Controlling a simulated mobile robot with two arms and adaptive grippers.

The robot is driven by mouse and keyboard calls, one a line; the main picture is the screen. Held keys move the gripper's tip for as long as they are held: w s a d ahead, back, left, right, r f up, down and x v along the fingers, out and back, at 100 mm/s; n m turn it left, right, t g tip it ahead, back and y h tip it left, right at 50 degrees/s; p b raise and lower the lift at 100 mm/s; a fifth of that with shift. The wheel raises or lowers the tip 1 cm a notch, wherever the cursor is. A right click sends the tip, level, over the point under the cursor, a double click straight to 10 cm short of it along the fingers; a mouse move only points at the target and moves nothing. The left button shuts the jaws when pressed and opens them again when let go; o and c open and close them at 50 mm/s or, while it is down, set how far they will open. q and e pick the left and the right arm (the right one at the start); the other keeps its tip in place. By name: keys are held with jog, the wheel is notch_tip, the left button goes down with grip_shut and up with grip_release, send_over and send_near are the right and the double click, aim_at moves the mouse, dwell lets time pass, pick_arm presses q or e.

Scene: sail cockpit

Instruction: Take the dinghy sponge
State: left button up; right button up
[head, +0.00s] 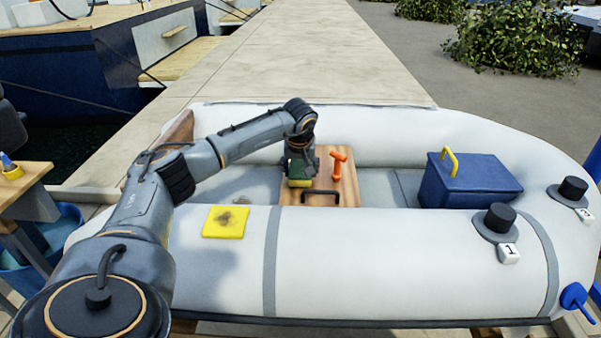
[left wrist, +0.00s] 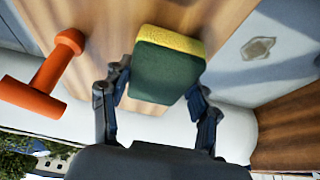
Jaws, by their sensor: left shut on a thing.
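The dinghy sponge (left wrist: 165,70), yellow on one face and dark green on the other, is between the two fingers of my left gripper (left wrist: 160,105) in the left wrist view. The gripper is shut on it. In the head view, my left gripper (head: 301,172) points down over the wooden thwart (head: 348,190) inside the white dinghy, and the sponge (head: 299,183) shows at its fingertips. I cannot tell whether the sponge still touches the wood. My right gripper is not in view.
An orange T-shaped handle (head: 338,163) stands close right of the gripper; a black handle (head: 321,193) is on the thwart's near side. A blue box (head: 478,184) sits further right. A yellow patch (head: 226,222) lies on the near white tube (head: 400,262).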

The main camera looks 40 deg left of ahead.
pick_arm(q)
notch_tip(320, 180, up, 2)
jog(key=shift+w+r+p, duration=0.1)
jog(key=shift+p, duration=0.25)
jog(key=v, duration=0.2)
jog(key=p+v, duration=0.1)
jog(key=v, duration=0.1)
jog(key=s+v, duration=0.1)
jog(key=v, duration=0.2)
jog(key=shift+d+f+p, duration=0.25)
jog(key=shift+d+p, duration=0.1)
jog(key=shift+d, duration=0.05)
jog(key=s+d+r+p, duration=0.1)
jog(key=s+d+r, duration=0.3)
jog(key=s+d, duration=0.2)
jog(key=shift+s+d+r, duration=0.35)
jog(key=shift+s+r, duration=0.05)
jog(key=shift+s, duration=0.5)
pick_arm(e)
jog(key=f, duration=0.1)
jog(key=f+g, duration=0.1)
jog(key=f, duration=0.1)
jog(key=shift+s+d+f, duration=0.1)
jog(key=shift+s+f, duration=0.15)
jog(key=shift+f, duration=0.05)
pick_arm(q)
jog(key=c, duration=0.3)
